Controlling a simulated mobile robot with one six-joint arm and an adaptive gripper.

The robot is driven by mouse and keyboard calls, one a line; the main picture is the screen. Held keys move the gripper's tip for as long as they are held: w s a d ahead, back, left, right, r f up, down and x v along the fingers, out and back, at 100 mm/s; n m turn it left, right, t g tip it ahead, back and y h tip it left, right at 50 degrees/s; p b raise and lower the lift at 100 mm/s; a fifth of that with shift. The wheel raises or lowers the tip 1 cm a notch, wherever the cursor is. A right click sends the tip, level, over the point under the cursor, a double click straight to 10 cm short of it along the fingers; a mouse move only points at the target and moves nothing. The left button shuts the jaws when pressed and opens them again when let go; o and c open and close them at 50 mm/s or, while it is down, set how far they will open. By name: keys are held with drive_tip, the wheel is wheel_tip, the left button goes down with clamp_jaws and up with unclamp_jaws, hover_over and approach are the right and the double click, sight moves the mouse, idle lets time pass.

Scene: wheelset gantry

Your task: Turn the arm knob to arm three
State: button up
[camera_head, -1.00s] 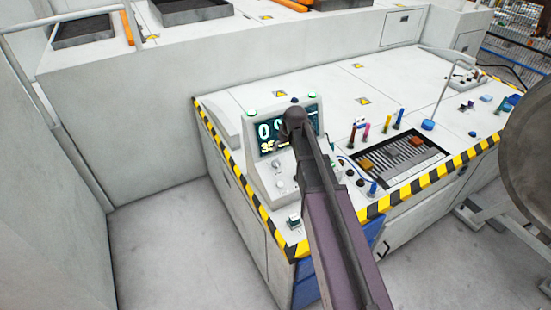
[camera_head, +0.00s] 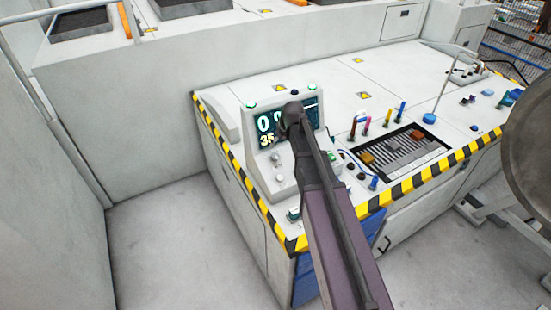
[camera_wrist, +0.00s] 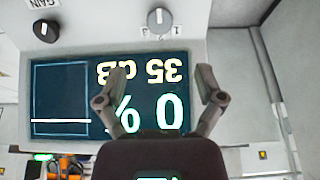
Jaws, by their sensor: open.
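The console (camera_head: 258,165) has a dark screen (camera_wrist: 60,95) reading "0 %" and "35 dB", upside down in the wrist view. A round grey knob (camera_wrist: 158,20) with small numbers beside it, "3" and "1" readable, sits at the top of the wrist view; it seems to be the arm knob. It carries a pale mark. A second knob (camera_wrist: 46,30) is labelled GAIN. My gripper (camera_wrist: 162,82) is open and empty, its fingers apart over the screen, short of the knob in the picture. In the head view my arm hides the fingers and part of the screen.
Green-lit buttons (camera_head: 251,104) top the console. A tray (camera_head: 400,150) and coloured upright handles (camera_head: 388,115) stand to the right on the bench. Yellow-black striped edging (camera_head: 405,187) borders the bench. A large grey round part (camera_head: 530,150) is at the far right.

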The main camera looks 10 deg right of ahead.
sight(276, 155)
drive_tip(key=shift+b+x, duration=4.7)
drive_tip(key=shift+x, duration=0.7)
drive_tip(key=shift+c, duration=0.2)
drive_tip(key=c, duration=1.1)
